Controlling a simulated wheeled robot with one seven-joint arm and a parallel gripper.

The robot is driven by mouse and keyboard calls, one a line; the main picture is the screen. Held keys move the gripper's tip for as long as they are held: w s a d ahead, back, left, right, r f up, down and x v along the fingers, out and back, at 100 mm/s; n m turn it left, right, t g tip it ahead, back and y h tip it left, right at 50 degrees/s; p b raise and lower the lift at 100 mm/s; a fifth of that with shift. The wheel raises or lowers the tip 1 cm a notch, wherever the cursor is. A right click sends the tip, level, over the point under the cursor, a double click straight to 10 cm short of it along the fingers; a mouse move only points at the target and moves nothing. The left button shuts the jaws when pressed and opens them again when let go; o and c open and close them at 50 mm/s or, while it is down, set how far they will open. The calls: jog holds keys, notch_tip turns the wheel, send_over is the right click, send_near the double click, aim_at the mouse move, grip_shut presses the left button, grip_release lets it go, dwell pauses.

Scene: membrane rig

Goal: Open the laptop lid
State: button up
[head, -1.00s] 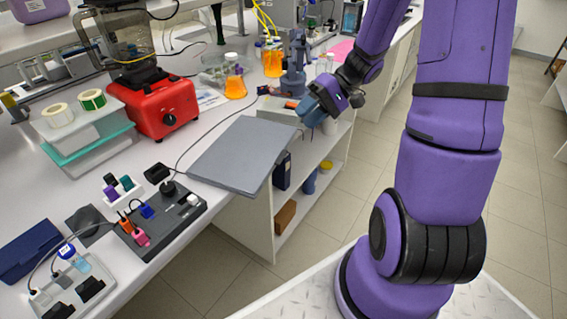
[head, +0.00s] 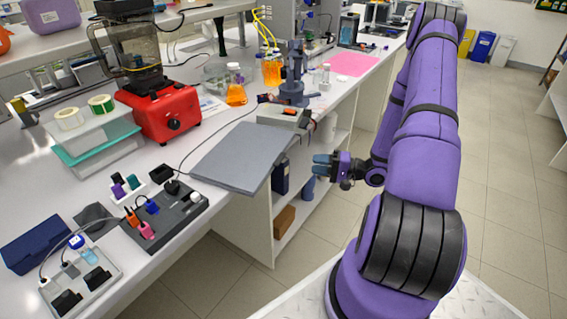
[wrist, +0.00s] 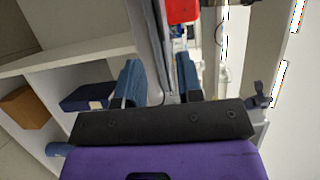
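The laptop (head: 240,156) is a flat grey slab with its lid closed. It lies on the white bench, its right side by the bench's front edge. My gripper (head: 319,165) is to the right of the laptop, off the bench edge, with a gap between them. In the wrist view my gripper's two blue fingers (wrist: 158,80) are apart with nothing held. The laptop (wrist: 150,40) shows there nearly edge-on, beyond and between the fingertips. The seam between lid and base is too small to make out.
Black and grey cable hardware (head: 165,215) sits left of the laptop. A red blender base (head: 165,112) stands behind it. A grey device (head: 292,85) stands beyond its far right corner. Open shelves (head: 300,190) lie under the bench. The floor to the right is clear.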

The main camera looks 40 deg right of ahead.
jog(key=x, duration=1)
jog(key=shift+w+a, duration=0.25)
jog(key=shift+w, duration=0.1)
grip_shut()
